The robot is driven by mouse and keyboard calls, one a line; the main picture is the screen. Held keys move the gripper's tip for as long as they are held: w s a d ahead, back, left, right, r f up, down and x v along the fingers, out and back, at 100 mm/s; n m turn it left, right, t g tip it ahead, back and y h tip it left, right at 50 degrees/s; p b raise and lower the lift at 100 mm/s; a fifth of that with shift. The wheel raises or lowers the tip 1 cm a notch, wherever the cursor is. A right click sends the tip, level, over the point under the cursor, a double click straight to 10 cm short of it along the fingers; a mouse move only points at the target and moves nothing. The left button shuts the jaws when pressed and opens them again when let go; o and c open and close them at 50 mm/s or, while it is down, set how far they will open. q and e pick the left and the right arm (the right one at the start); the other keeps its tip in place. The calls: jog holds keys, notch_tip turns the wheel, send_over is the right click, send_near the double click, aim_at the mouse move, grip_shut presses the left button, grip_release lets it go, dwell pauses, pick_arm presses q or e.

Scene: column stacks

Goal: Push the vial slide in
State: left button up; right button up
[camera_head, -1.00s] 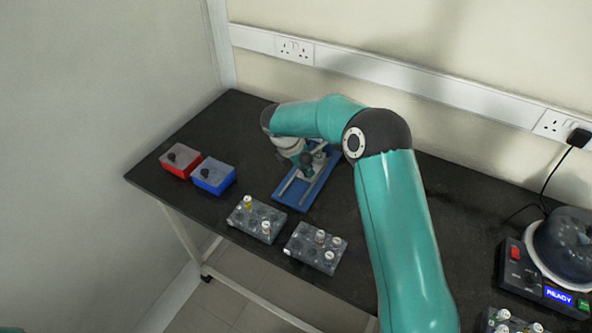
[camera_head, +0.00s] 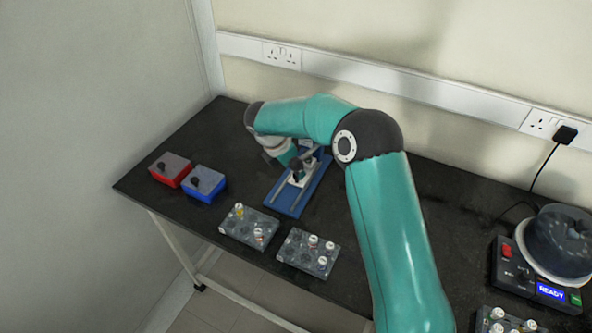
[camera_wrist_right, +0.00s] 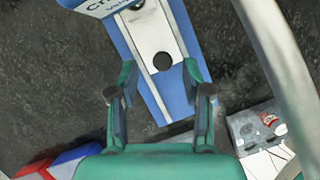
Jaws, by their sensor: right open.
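The vial slide is a white plate (camera_wrist_right: 150,30) with a dark round hole, lying along a blue base (camera_wrist_right: 190,45) in the right wrist view. In the head view the blue base (camera_head: 283,199) stands on the dark bench with light rails along it, and a white part (camera_head: 300,179) shows between them. My right gripper (camera_wrist_right: 160,78) is open and empty, its two fingers apart on either side of the hole end of the plate as seen from above. In the head view my right gripper (camera_head: 296,165) is over the base; contact cannot be told. My left gripper is not in view.
Left of the base are a red box (camera_head: 170,169) and a blue box (camera_head: 204,184). In front stand two grey vial racks (camera_head: 248,228) (camera_head: 309,252) with capped vials. A machine with a READY display (camera_head: 551,292) is at the right. Bare bench lies between.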

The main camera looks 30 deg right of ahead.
jog(key=v, duration=0.9)
jog(key=shift+r, duration=0.1)
